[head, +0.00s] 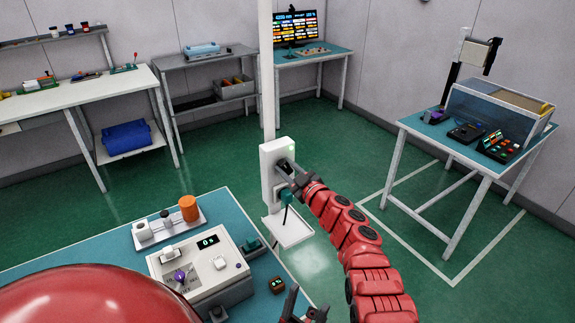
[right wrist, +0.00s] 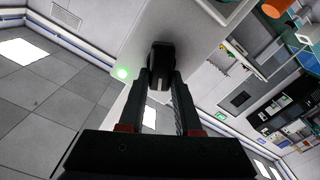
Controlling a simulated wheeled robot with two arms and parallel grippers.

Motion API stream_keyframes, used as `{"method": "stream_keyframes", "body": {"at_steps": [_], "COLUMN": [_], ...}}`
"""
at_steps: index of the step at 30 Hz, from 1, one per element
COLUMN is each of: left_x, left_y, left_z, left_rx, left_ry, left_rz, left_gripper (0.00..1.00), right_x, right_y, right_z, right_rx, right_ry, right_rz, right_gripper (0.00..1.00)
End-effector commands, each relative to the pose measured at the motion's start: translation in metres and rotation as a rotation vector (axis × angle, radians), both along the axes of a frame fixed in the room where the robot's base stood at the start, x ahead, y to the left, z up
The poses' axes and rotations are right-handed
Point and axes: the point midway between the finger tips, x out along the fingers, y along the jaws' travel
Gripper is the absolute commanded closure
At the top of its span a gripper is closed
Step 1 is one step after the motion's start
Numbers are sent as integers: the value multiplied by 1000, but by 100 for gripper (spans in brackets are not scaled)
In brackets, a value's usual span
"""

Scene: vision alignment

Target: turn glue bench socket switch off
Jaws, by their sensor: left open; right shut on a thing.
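The white socket box (head: 272,163) is mounted on a white post beside the bench. A small green light (head: 291,149) glows at its top; the light also shows in the right wrist view (right wrist: 122,73). The black switch (right wrist: 160,53) sticks out of the box face, between my right fingertips. My right gripper (head: 287,177) is shut on this switch; it also shows in the right wrist view (right wrist: 161,82). A green plug (head: 286,197) with a cord sits below the switch. My left gripper (head: 305,306) is open and empty at the bottom, by the bench's right edge.
The blue-topped bench (head: 105,262) holds a white device (head: 205,262) with a lit display, an orange cylinder (head: 188,208) and a small dark display box (head: 277,284). A small white shelf (head: 290,233) juts out below the socket box. Green floor lies open behind.

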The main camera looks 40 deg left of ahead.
Motion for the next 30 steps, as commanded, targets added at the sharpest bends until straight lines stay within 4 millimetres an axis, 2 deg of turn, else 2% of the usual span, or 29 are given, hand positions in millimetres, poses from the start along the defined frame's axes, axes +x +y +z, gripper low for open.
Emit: {"method": "stream_keyframes", "body": {"at_steps": [11,30], "left_x": [0,0], "left_y": [0,0], "left_z": [-1,-16], "left_rx": [0,0], "left_ry": [0,0], "left_rz": [0,0], "left_gripper": [38,38], "right_x": [-3,-6], "right_y": [1,3], "right_z": [-4,-10], "right_rx": [-136,-346], "right_ry": [-328,-840], "right_rz": [0,-1], "right_gripper": [100,100]}}
